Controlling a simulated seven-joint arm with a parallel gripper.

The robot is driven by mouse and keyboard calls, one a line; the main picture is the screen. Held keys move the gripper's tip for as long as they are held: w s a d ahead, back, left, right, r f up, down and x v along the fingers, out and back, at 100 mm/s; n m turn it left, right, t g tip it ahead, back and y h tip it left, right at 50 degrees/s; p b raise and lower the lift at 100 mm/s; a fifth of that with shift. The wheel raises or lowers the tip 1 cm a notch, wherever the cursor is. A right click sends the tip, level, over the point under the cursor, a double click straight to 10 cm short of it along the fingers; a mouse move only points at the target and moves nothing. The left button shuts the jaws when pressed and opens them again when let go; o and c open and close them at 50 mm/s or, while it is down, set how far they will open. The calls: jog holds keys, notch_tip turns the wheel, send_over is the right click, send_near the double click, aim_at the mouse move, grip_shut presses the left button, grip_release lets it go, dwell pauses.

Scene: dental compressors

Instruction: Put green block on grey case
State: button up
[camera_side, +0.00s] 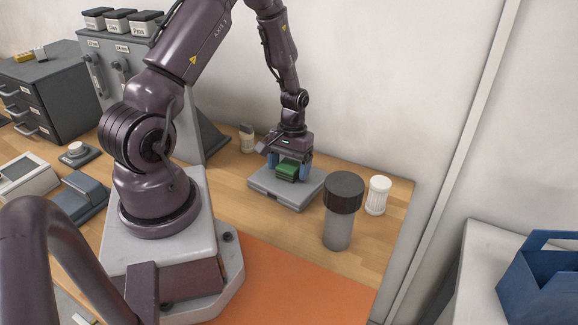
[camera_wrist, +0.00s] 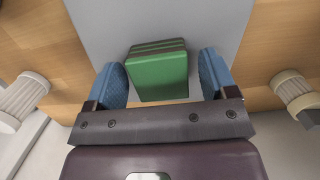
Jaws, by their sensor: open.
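The green block (camera_side: 287,171) rests on the flat grey case (camera_side: 283,196) on the wooden table in the side view. In the wrist view the green block (camera_wrist: 158,74) sits over the grey case (camera_wrist: 213,24), between the two blue fingers. My gripper (camera_side: 289,168) is right over the block, pointing down. In the wrist view my gripper (camera_wrist: 163,82) is open, with a gap between each finger and the block. The underside of the block is hidden.
A dark-capped grey cylinder (camera_side: 342,210) and a white ribbed jar (camera_side: 377,195) stand right of the case. A small capped bottle (camera_side: 247,138) stands behind it. An orange mat (camera_side: 290,280) lies in front, clear in its middle. A wall rises behind.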

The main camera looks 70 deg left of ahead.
aim_at(292, 161)
jog(key=w+d+r+m+t+y, duration=0.1)
jog(key=d+r, duration=0.1)
jog(key=r, duration=0.8)
jog(key=w+d+r+m, duration=0.1)
jog(key=d+r, duration=0.1)
jog(key=r, duration=0.7)
jog(key=s+d+r+m+t, duration=0.3)
jog(key=s+d+r, duration=0.1)
jog(key=d+r, duration=0.2)
jog(key=s+d+r+m+t, duration=0.2)
jog(key=s+d+r+m, duration=0.2)
jog(key=d, duration=0.5)
notch_tip(292, 161, up, 3)
jog(key=shift+s+d+f+t, duration=0.2)
jog(key=shift+s+t, duration=0.2)
jog(key=shift+s, duration=0.35)
